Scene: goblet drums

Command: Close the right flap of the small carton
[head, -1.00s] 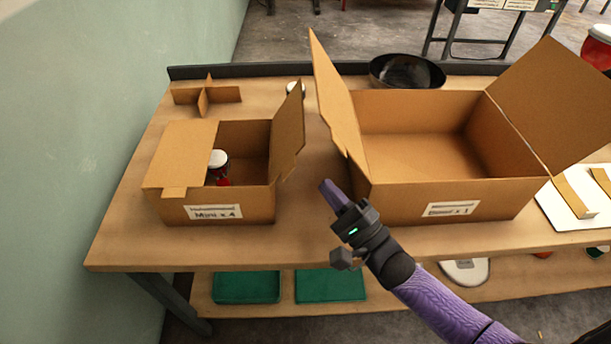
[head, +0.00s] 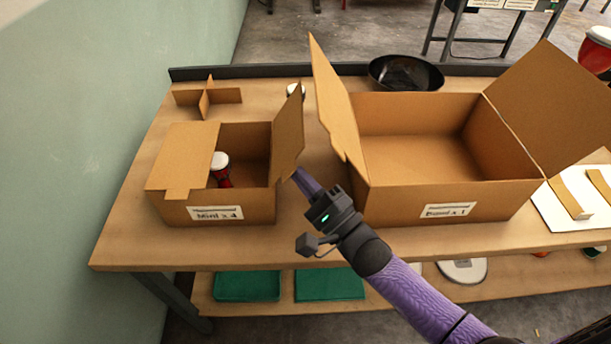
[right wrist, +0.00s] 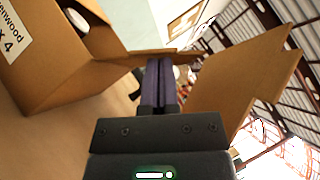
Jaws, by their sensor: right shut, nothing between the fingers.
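The small carton (head: 256,207) stands on the left of the table, labelled on its front. Its left flap (head: 181,156) is folded over the left part of the opening. Its right flap (head: 288,132) stands up, tilted a little outward. A small red and white drum (head: 221,170) is inside. My right gripper (head: 298,173) is shut and empty, its fingertips beside the lower front of the right flap, on its outer side. In the right wrist view the purple fingers (right wrist: 158,85) are together near the carton (right wrist: 75,65); whether they touch the flap I cannot tell. My left gripper is out of view.
A large open carton (head: 440,204) stands close on the right, its left flap (head: 333,100) leaning toward the small carton. A cardboard divider (head: 207,97) and black bowl (head: 405,73) are behind. A narrow strip of bare table lies between the cartons.

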